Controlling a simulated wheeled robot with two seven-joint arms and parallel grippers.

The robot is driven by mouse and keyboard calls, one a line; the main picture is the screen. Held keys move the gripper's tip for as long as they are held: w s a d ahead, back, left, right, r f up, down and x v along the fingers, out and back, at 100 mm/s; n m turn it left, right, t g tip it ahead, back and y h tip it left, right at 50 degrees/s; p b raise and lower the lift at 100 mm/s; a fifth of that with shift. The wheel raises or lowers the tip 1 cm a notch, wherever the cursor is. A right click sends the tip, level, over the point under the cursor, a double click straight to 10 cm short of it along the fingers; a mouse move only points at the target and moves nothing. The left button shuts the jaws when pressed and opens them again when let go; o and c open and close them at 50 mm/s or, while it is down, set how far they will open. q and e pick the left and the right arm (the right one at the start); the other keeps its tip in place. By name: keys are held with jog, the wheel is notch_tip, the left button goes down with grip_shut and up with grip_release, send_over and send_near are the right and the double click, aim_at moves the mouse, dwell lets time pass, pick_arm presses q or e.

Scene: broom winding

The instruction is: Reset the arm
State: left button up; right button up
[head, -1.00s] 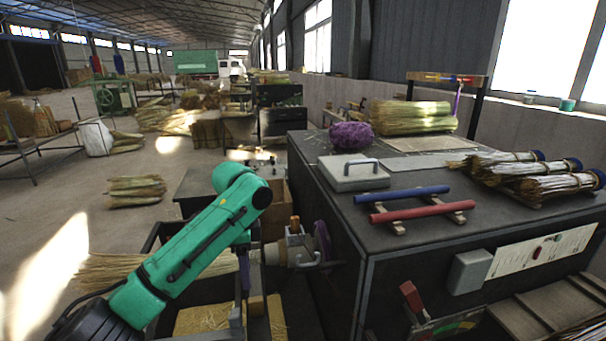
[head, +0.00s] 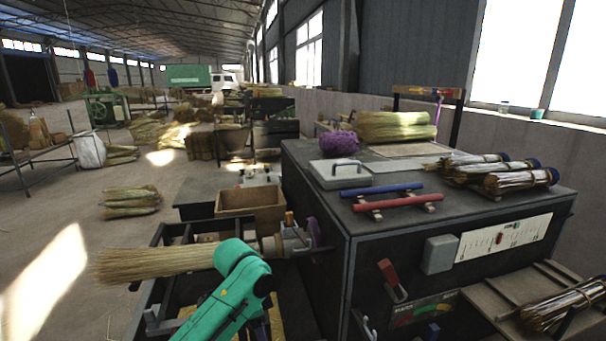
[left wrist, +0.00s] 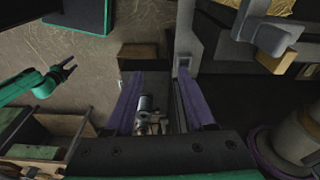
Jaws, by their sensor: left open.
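My green left arm comes in from the bottom edge in the head view, its bend beside the straw bundle (head: 160,263). The left gripper itself is hidden there. In the left wrist view my left gripper (left wrist: 158,76) shows two purple fingers, spread apart with nothing held between them.
A dark workbench (head: 330,215) stands right of the machine, with red and blue rollers (head: 397,202), a grey lidded box (head: 341,173) and finished bundles on it. An open wooden box (head: 250,203) sits behind the machine. Open floor (head: 150,225) lies to the left.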

pick_arm(q)
jog(key=s+a+f+n+t+h, duration=0.1)
jog(key=s+f+n+t+h, duration=0.1)
jog(key=s+f+n, duration=0.5)
jog(key=s+a+f+n+t+y, duration=0.1)
jog(key=s+a+n+y, duration=0.15)
jog(key=s+a, duration=0.45)
jog(key=s+a+f+n+y, duration=0.1)
jog(key=s+a+f+n, duration=0.15)
jog(key=s+a, duration=0.4)
notch_tip(320, 180, down, 22)
jog(key=s+g, duration=0.1)
jog(key=s, duration=0.1)
jog(key=s+a+f+g, duration=0.1)
jog(key=s+a+f, duration=0.1)
jog(key=s+f, duration=1.3)
jog(key=shift+s+a+f+g+b, duration=0.25)
jog(key=shift+s+f+b, duration=0.2)
jog(key=shift+s, duration=0.75)
